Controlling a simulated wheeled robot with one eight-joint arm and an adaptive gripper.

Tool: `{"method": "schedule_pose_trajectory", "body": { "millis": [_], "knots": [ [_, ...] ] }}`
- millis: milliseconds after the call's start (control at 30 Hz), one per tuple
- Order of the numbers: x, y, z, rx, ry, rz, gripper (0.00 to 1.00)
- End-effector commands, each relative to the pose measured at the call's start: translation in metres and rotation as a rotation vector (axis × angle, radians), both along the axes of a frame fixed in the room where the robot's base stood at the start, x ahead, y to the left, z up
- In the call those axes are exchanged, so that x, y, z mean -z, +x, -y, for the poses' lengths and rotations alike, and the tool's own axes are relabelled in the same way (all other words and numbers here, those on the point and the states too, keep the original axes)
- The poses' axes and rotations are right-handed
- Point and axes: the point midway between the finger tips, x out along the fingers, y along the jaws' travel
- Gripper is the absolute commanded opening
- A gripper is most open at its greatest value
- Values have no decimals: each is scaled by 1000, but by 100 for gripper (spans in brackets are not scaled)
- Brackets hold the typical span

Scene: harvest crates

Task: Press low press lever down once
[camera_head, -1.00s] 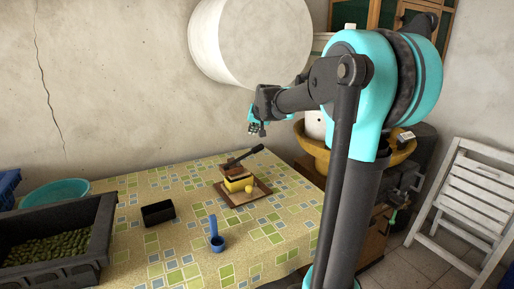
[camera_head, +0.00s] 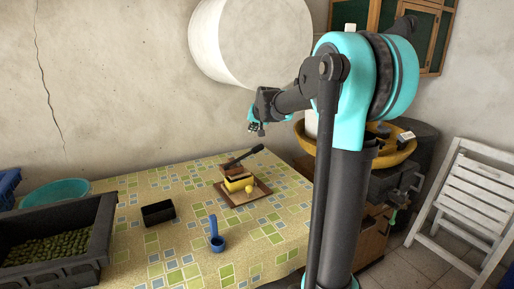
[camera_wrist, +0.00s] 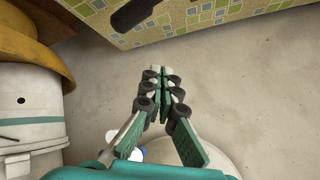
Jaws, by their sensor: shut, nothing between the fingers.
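The low press (camera_head: 235,181) stands on a brown tray (camera_head: 256,199) on the table, with yellow parts and a brown top block. Its dark lever (camera_head: 247,154) sticks out from the top toward the upper right, tilted upward. In the wrist view a dark rounded shape, likely the lever's end (camera_wrist: 131,14), shows over the tablecloth at the top. My gripper (camera_head: 256,131) is above the lever's tip, apart from it. In the wrist view my gripper (camera_wrist: 162,92) has its fingers together with nothing between them.
The patterned table (camera_head: 190,250) carries a small black box (camera_head: 158,212), a blue scoop (camera_head: 216,239), a yellow ball (camera_head: 249,189) and a dark crate (camera_head: 97,240) of green olives. A yellow basin (camera_head: 390,153) stands at right. A white drum (camera_head: 250,40) is at the wall.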

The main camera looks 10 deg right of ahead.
Motion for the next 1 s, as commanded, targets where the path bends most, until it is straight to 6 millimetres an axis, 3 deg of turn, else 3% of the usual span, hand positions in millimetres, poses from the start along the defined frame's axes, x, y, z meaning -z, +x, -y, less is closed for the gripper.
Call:
{"method": "schedule_pose_trajectory", "body": {
  "millis": [400,1000],
  "knots": [
    [46,5,12,0,0,0,0],
    [54,6,14,0,0,0,0]
  ]
}}
